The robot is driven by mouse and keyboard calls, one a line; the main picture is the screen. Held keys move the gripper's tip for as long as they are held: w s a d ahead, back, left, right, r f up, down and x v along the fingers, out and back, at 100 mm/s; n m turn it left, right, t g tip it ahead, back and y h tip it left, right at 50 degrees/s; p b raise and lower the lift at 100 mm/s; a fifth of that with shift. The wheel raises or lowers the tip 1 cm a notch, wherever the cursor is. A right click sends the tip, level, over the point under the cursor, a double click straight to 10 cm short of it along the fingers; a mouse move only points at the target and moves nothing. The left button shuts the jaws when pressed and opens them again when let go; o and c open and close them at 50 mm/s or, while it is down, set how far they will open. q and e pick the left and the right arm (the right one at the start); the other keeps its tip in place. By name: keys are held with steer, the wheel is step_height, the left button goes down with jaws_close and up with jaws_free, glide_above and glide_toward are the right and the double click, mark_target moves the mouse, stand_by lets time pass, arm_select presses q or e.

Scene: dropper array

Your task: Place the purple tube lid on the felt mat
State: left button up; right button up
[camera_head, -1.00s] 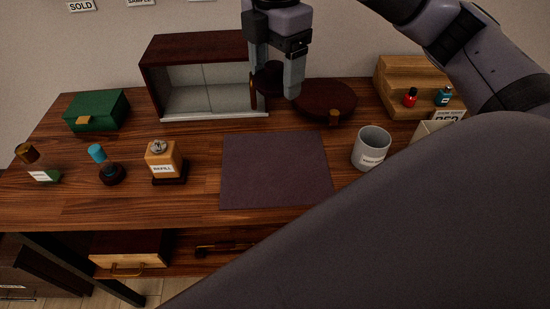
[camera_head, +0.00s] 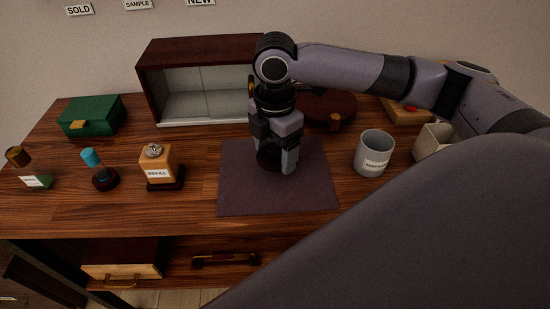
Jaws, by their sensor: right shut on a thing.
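The felt mat (camera_head: 245,197) is a flat dark purple square in the middle of the wooden table. My right gripper (camera_head: 276,168) points down over the mat's back half. It is shut on a dark round piece, seemingly the purple tube lid (camera_head: 266,158), partly hidden by the fingers. Its colour is hard to make out. The piece is low over the mat; I cannot tell whether it touches it. My left gripper is not in view.
A glass-front cabinet (camera_head: 150,72) and a round dark wooden box (camera_head: 335,105) stand behind the mat. A grey cup (camera_head: 373,155) is to its right.

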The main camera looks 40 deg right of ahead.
mark_target(275, 146)
step_height(275, 146, down, 2)
steer(key=shift+f, duration=0.25)
steer(key=shift+f, duration=0.1)
steer(key=o, duration=1.2)
steer(key=shift+c, duration=0.2)
steer(key=shift+r, duration=0.2)
step_height(275, 146, up, 12)
steer(key=shift+f+p, duration=0.1)
steer(key=shift+p, duration=0.45)
